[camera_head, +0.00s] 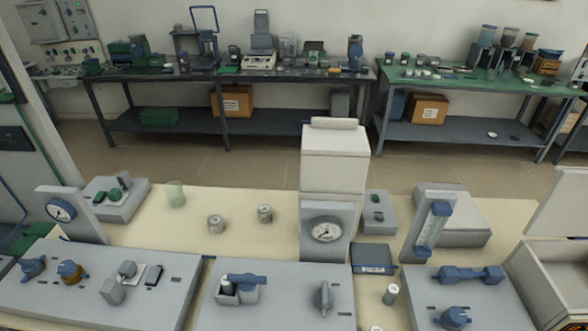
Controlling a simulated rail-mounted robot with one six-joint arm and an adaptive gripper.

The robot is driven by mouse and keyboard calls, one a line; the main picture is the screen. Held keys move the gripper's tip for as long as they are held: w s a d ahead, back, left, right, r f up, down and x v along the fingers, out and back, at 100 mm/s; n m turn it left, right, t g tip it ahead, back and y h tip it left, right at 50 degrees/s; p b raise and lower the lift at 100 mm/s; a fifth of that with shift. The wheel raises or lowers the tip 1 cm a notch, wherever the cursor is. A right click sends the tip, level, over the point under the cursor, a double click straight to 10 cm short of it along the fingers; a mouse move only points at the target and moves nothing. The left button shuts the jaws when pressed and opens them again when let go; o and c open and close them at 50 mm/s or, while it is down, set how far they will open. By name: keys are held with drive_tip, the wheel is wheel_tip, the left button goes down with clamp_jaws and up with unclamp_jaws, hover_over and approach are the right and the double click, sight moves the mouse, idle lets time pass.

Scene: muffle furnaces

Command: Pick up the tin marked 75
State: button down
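Several small grey metal tins stand on the cream bench. One tin (216,224) is left of centre, and a second tin (265,214) stands a little to its right and farther back. A third tin (391,294) stands at the front, right of the gauge unit. A fourth small round piece (376,328) is cut off by the bottom edge and may be another tin. Marks on the tins are too small to read, so I cannot tell which is marked 75. My gripper is not in view.
A tall pale unit with a round gauge (326,232) rises mid-bench, right of the two rear tins. A greenish clear beaker (176,194) stands left of them. Grey panels with blue valves (240,285) line the front. Open bench (270,187) lies behind the rear tins.

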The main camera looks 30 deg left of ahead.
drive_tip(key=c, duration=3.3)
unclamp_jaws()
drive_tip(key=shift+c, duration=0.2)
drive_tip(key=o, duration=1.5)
